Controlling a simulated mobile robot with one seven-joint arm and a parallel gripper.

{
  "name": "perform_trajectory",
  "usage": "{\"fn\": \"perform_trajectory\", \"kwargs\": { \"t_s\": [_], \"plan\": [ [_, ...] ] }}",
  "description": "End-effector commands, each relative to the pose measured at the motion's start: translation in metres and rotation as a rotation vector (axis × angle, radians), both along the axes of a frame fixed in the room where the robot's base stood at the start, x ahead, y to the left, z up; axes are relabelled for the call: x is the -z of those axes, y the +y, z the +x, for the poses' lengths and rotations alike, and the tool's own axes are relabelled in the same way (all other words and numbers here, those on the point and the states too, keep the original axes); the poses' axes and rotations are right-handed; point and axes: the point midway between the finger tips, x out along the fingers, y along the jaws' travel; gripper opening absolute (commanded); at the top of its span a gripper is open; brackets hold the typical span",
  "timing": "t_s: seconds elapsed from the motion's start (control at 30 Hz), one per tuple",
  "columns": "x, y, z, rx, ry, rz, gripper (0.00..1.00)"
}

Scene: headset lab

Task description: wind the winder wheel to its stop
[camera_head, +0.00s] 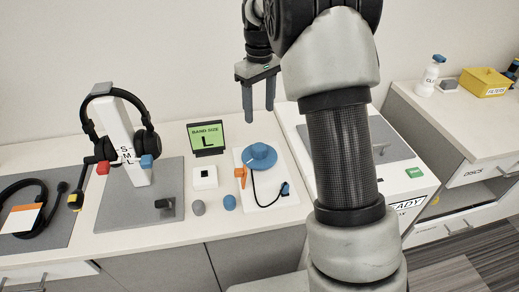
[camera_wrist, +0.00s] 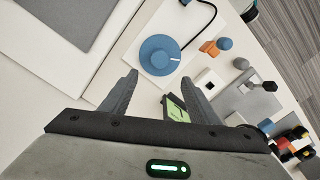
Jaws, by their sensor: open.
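The winder wheel (camera_head: 259,156) is a blue disc with a raised hub on a white base plate (camera_head: 280,203) on the bench. An orange piece (camera_head: 241,174) sits at its left, and a dark cable runs from near the wheel to a small blue part (camera_head: 285,189). My gripper (camera_head: 260,106) is open and empty, above and apart from the wheel, with its fingers pointing down. In the wrist view, the wheel (camera_wrist: 160,56) lies beyond the two fingertips and a white mark shows on it. Nothing hides the wheel there.
A headset (camera_head: 147,142) hangs on a white stand at the left. A green "BAND SIZE L" display (camera_head: 206,137) stands behind a white block (camera_head: 204,177). Grey (camera_head: 198,208) and blue (camera_head: 230,202) knobs stand in front. My arm covers part of the right bench.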

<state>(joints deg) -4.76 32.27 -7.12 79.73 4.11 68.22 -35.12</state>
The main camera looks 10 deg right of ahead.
Motion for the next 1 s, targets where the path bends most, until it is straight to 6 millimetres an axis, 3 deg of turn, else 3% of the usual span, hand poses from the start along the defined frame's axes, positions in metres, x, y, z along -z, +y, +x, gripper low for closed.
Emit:
{"fn": "perform_trajectory", "kwargs": {
  "t_s": [0.3,0.6,0.8,1.0],
  "plan": [
    [0.072,0.000,-0.001,0.002,0.005,-0.002,0.55],
    [0.131,0.000,-0.001,0.002,0.003,-0.001,0.55],
    [0.151,0.000,-0.001,0.003,0.002,0.000,0.55],
    [0.155,0.000,0.000,0.003,0.000,0.000,0.55]
  ]
}}
